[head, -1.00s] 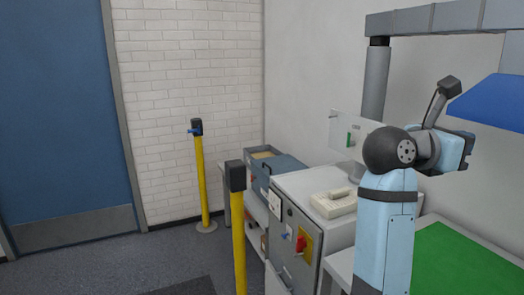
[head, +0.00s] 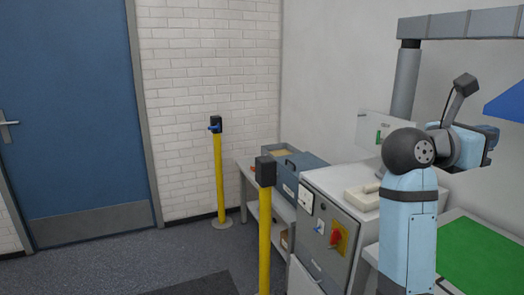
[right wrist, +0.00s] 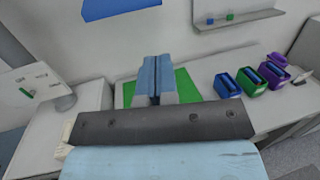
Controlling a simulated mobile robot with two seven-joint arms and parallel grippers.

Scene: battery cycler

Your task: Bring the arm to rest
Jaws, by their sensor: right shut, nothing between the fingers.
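My right arm (head: 407,215) stands at the right of the head view, light blue with a black round joint. Its wrist end is bent toward the right, with a small camera on a stalk above it. The fingers of my right gripper (right wrist: 157,80) show in the right wrist view, pressed together with nothing between them. They are over a green mat (right wrist: 190,84) on a white bench, clear of the objects there. The green mat also shows at the lower right of the head view (head: 485,255). My left gripper is in neither view.
A grey cabinet (head: 315,250) with a red switch stands left of my arm. Blue, green and purple holders (right wrist: 250,78) sit right of the mat. A grey frame (head: 455,24) rises behind my arm.

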